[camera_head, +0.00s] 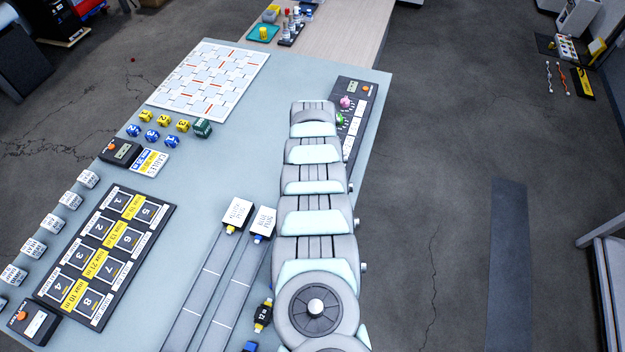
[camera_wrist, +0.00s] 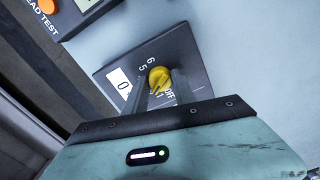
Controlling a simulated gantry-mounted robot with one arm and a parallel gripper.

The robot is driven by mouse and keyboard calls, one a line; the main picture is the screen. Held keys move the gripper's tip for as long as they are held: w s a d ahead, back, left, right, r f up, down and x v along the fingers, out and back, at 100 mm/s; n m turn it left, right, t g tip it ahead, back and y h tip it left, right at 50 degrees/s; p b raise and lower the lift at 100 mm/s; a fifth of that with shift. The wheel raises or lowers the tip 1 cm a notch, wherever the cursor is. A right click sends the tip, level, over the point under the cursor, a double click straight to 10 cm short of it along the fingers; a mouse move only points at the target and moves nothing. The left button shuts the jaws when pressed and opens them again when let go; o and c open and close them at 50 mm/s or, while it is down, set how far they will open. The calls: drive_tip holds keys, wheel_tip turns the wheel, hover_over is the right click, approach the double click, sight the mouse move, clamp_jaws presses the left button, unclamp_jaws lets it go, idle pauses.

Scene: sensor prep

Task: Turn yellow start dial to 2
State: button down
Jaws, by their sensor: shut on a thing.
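In the wrist view, the yellow start dial (camera_wrist: 159,78) sits on a dark panel (camera_wrist: 187,52). A white label or display showing 0 (camera_wrist: 121,84) is beside the dial. My gripper (camera_wrist: 161,88) is shut on the dial, with one finger on each side of it. Which mark the dial points to is not clear. In the head view, my arm hides the dial and my gripper.
In the head view, a dark panel (camera_head: 371,88) with pink (camera_head: 346,102) and green knobs lies beyond my arm. Blue and yellow cubes, a numbered tray (camera_head: 171,209) and two white-topped blocks on rails stand left of my arm. In the wrist view, an orange button (camera_wrist: 47,6) is at the upper left.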

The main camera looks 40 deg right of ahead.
idle(0.4)
drive_tip(key=c, duration=1)
unclamp_jaws()
drive_tip(key=shift+c, duration=0.2)
drive_tip(key=shift+r, duration=0.1)
wheel_tip(320, 180, up, 11)
drive_tip(key=p, duration=0.1)
drive_tip(key=shift+f, duration=0.2)
